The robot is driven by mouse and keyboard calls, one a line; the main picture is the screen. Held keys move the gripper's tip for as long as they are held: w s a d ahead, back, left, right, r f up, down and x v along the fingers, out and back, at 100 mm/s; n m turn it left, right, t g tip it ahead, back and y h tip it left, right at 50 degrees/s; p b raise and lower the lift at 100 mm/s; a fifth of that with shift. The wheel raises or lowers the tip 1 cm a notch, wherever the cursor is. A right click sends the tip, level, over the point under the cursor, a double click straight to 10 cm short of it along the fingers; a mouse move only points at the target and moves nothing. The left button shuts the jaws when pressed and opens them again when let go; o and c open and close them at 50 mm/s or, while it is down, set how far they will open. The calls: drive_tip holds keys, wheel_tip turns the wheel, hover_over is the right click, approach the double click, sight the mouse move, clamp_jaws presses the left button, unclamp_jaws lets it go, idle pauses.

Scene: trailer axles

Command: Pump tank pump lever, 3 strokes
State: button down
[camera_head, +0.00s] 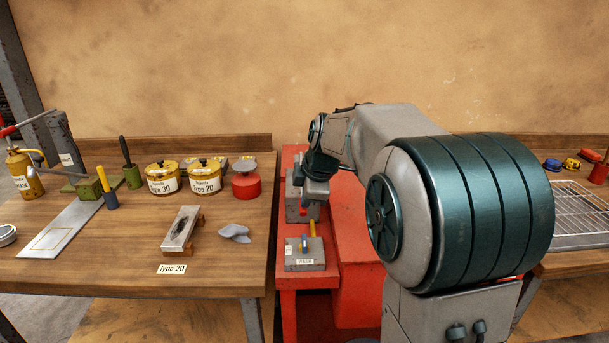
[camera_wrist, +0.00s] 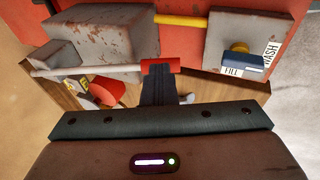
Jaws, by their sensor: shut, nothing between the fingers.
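The tank pump is a worn grey block (camera_wrist: 105,38) on the red tank stand, seen in the wrist view. Its pump lever, a pale rod (camera_wrist: 88,72) with a red grip (camera_wrist: 161,66), runs across the front of the block. My gripper (camera_wrist: 158,80) is shut and empty, its dark fingertips right at the red grip; they appear to touch it, though I cannot tell for sure. In the head view my gripper (camera_head: 316,192) is over the grey pump body (camera_head: 295,208) and hides much of it and most of the lever.
A grey valve box (camera_head: 305,262) with a blue handle and labels stands in front of the pump, joined by a yellow pipe (camera_wrist: 180,19). A wooden bench (camera_head: 110,262) with yellow pots (camera_head: 162,182) is at left. A wire rack (camera_head: 580,212) lies at right.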

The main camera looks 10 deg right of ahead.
drive_tip(key=shift+s+f, duration=0.15)
drive_tip(key=shift+f, duration=0.2)
drive_tip(key=w+p+v, duration=0.1)
drive_tip(key=p+v, duration=0.1)
drive_tip(key=v, duration=1.2)
drive_tip(key=shift+r, duration=0.5)
